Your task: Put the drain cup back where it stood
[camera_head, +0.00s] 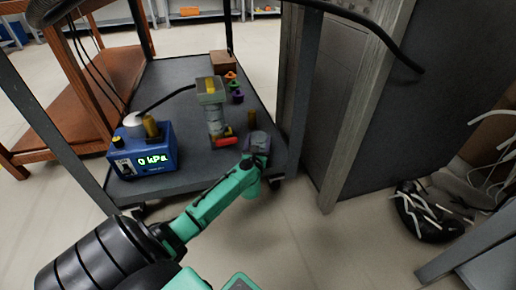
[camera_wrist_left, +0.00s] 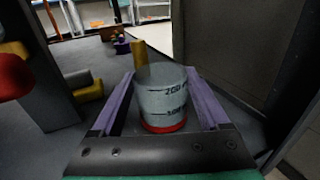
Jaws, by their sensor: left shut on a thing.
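The drain cup (camera_wrist_left: 162,100) is a clear grey measuring cup with dark markings and a red ring at its base. It sits upright between the purple fingers of my left gripper (camera_wrist_left: 160,82), which is shut on it. In the head view my left gripper (camera_head: 257,146) holds the cup (camera_head: 258,138) at the front right of the dark cart top (camera_head: 185,182). I cannot tell whether the cup touches the cart. The classifier column (camera_head: 215,117) stands to the left of the cup, with red and yellow parts low down. My right gripper is not in view.
A small yellow cylinder (camera_head: 251,118) stands just behind the cup. Several small coloured pieces (camera_head: 236,97) and a brown block (camera_head: 223,61) lie farther back. A tall grey cabinet (camera_head: 345,100) borders the right.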

